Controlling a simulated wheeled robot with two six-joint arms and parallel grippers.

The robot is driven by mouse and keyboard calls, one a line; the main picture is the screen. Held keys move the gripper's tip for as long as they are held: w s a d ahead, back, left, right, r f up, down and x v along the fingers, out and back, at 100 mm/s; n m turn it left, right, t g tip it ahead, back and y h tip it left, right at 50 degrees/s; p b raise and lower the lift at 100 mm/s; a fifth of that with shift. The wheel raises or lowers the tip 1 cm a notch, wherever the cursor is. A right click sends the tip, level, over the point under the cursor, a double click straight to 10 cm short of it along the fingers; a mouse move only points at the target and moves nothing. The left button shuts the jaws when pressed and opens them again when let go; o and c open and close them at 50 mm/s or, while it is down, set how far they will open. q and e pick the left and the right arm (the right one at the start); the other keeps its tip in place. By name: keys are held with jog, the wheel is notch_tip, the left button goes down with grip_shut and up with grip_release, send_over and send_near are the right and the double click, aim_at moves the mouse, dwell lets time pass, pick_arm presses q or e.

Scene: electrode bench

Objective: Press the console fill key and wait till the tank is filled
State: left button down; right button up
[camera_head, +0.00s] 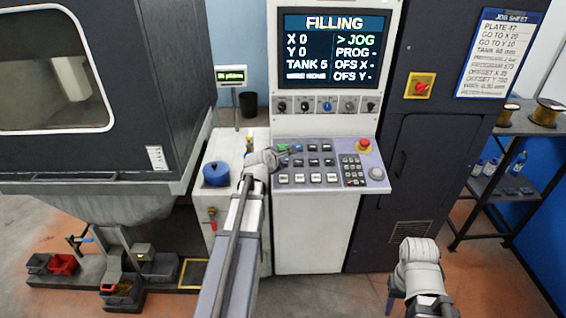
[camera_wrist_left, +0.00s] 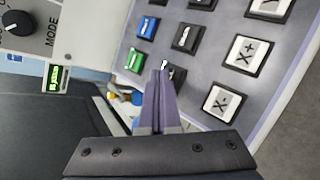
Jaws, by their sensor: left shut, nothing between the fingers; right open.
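The console screen (camera_head: 320,48) reads FILLING at its top, with X 0, Y 0, TANK 5 and > JOG below. The key panel (camera_head: 328,190) slopes beneath it with several keys, a number pad and a red stop button. My left gripper (camera_head: 284,149) is at the panel's upper left. In the left wrist view its shut, empty fingers (camera_wrist_left: 162,72) are over a key (camera_wrist_left: 165,67) that they mostly hide; I cannot tell whether they touch. Green (camera_wrist_left: 136,61) and blue (camera_wrist_left: 147,27) keys lie beside it. My right gripper (camera_head: 394,284) is open, low and away from the console.
A blue-lidded pot (camera_head: 216,174) and a small green display (camera_head: 232,75) stand left of the console. The dark machine with a window (camera_head: 50,75) fills the left. A job sheet (camera_head: 502,52) hangs at right above a shelf of spools and bottles (camera_head: 490,166).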

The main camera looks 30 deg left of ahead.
pick_arm(q)
jog(key=shift+s+r+p, duration=0.1)
jog(key=shift+r+p, duration=0.5)
jog(key=shift+r, duration=0.1)
jog(key=shift+r, duration=0.1)
jog(key=r+p, duration=0.3)
jog(key=s+r+p, duration=0.1)
jog(key=shift+d+r+p, duration=0.3)
jog(key=shift+r+p, duration=0.05)
jog(key=shift+p, duration=0.05)
dwell(0.4)
